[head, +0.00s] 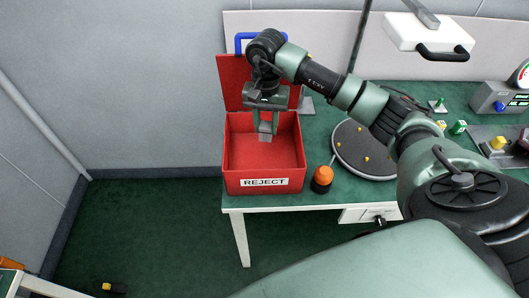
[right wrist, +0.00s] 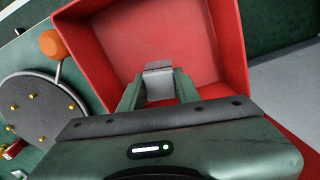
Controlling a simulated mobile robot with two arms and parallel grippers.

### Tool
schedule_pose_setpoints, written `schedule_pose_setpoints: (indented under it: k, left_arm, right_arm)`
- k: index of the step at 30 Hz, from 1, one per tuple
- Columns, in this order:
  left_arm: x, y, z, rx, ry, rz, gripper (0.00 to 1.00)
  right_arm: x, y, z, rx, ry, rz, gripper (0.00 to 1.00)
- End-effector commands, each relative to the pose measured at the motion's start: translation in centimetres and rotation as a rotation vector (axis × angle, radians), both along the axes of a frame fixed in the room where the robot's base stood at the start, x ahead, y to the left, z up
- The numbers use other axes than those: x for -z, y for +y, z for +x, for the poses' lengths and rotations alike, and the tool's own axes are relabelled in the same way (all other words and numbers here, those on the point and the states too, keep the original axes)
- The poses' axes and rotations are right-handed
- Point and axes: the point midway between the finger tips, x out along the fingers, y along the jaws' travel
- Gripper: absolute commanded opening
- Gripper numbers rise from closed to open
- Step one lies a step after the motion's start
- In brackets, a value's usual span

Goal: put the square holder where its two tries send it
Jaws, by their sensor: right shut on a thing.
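My right gripper (head: 265,122) reaches down into the mouth of the red box labelled REJECT (head: 263,184). It is shut on a small grey block (head: 265,137), which looks like the square holder. The right wrist view shows the grey block (right wrist: 158,82) between the two green fingers (right wrist: 160,92), with the red box (right wrist: 90,35) around and below it. The block is held above the box floor, apart from the walls as far as I can tell. Its lower side is hidden in the wrist view. My left gripper is not in view.
The box stands at the left end of the green table, its red lid raised behind. An orange-topped black item (head: 322,178) stands right of it, beside a dark round plate (head: 362,150) with yellow pegs. Small green and yellow parts and a grey device (head: 497,102) are farther right.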

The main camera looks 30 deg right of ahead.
Motion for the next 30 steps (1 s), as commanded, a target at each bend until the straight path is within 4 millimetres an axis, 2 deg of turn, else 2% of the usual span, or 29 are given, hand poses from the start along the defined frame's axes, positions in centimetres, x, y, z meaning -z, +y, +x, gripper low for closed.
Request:
schedule_pose_setpoints:
  k: [3,7,8,10,11,22,26,30]
  left_arm:
    - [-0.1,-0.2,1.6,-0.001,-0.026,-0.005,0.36]
    - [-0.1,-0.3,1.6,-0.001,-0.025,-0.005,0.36]
    - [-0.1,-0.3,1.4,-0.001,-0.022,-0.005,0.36]
    - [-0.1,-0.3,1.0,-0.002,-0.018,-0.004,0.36]
    - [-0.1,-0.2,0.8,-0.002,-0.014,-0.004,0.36]
    - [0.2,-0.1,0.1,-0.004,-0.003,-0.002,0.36]
    - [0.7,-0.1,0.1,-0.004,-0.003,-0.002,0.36]
    - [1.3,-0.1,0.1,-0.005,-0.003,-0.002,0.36]
  right_arm:
    - [0.2,0.0,0.0,0.000,-0.001,0.000,0.00]
    - [0.1,0.0,0.0,0.000,-0.001,0.000,0.00]
    - [0.1,0.0,0.0,0.000,-0.001,0.000,0.35]
    - [0.1,0.0,0.0,0.000,-0.001,0.000,0.54]
    - [0.1,0.0,0.0,0.000,-0.001,0.000,0.57]
    - [-0.3,0.0,0.1,0.000,-0.003,0.000,0.57]
    - [-1.9,0.0,0.2,-0.001,-0.006,-0.001,0.57]
    - [-4.4,0.0,0.2,-0.001,-0.006,-0.001,0.57]
